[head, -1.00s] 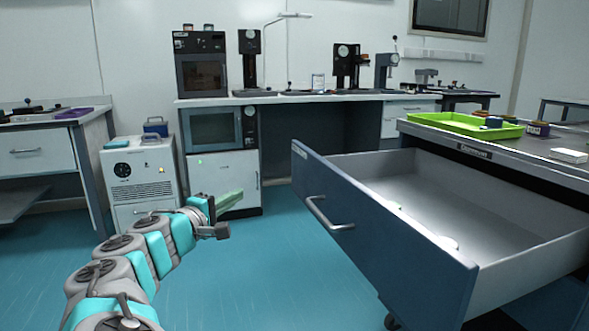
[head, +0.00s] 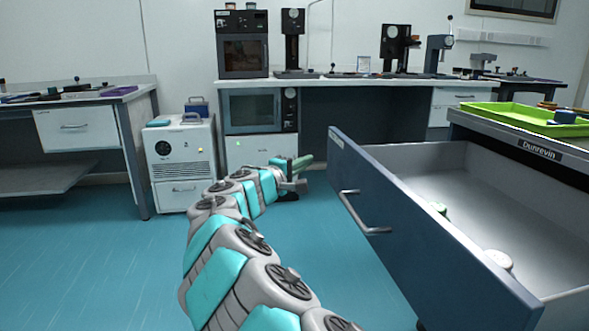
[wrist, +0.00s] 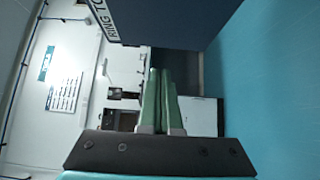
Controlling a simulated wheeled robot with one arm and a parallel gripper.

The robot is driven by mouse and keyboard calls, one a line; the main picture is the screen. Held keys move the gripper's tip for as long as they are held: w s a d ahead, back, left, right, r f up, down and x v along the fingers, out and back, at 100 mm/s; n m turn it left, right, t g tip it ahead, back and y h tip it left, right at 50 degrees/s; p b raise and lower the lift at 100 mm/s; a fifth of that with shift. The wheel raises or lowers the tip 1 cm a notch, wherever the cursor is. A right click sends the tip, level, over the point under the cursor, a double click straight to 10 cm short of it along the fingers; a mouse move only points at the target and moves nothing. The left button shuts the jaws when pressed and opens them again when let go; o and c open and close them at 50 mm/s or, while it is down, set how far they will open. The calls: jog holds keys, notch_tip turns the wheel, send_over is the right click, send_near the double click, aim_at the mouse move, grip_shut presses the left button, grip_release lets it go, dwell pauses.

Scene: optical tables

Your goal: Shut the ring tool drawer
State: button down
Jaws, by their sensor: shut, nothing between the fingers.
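The ring tool drawer (head: 400,225) stands pulled far out of the bench at the right, with a dark blue front and a metal bar handle (head: 364,213). In the wrist view, part of the drawer front (wrist: 185,18) shows at the top with a white label (wrist: 104,18) reading "RING TO", cut off. My gripper (head: 302,162) is left of the drawer's far front corner, apart from the handle. Its green fingers (wrist: 160,92) are together and empty in the wrist view.
The bench top (head: 500,133) above the drawer bears a green tray (head: 520,115). A white cabinet unit (head: 182,160) and a side bench (head: 75,128) stand at the left. A long bench with instruments runs along the back. Blue floor (head: 130,260) is clear left of the drawer.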

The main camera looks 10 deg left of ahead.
aim_at(328, 157)
jog(key=d, duration=0.2)
jog(key=w+d, duration=0.1)
jog(key=shift+d, duration=0.4)
jog(key=shift+w, duration=0.1)
